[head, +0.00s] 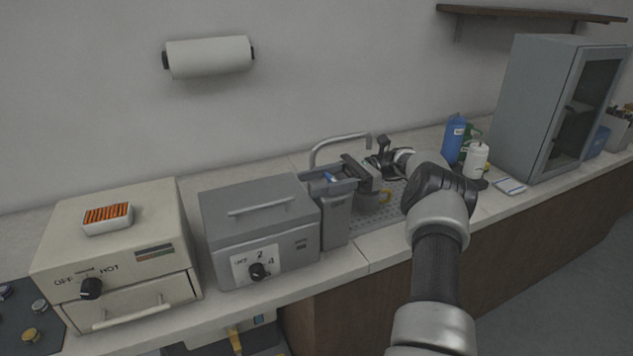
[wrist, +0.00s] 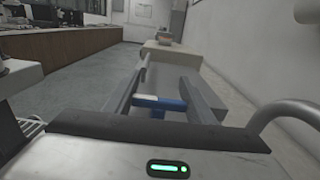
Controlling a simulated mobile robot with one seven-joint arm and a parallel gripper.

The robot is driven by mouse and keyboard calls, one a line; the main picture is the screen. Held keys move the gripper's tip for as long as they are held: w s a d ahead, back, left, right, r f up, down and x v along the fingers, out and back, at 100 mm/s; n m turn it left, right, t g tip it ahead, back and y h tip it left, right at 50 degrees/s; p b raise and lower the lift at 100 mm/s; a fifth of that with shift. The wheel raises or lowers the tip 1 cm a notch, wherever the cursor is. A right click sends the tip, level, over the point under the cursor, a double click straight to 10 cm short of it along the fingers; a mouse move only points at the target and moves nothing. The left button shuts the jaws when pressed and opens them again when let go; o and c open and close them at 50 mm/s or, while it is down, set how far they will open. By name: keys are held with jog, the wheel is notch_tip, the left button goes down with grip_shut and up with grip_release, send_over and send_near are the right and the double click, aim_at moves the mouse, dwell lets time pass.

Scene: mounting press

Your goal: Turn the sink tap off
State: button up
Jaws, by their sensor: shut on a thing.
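The sink tap's curved metal spout (head: 342,138) rises behind the sink at the back of the counter. Part of a curved pipe shows at the right of the wrist view (wrist: 290,108). A blue handle (wrist: 160,104) lies between the fingers of my gripper (wrist: 163,82), and my gripper is shut on it. In the head view, my gripper (head: 325,181) reaches leftward in front of the spout, and a bit of the blue handle (head: 331,177) shows between its fingers. The tap's base and any water flow are hidden or too small to tell.
A grey press-like box (head: 260,225) stands close left of my gripper, with a cream heater box (head: 115,245) beyond. Bottles (head: 454,140) and a grey cabinet (head: 535,105) stand to the right.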

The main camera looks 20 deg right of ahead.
jog(key=shift+r, duration=0.1)
dwell(0.3)
jog(key=o, duration=1)
jog(key=shift+o, duration=0.2)
jog(key=shift+d, duration=0.1)
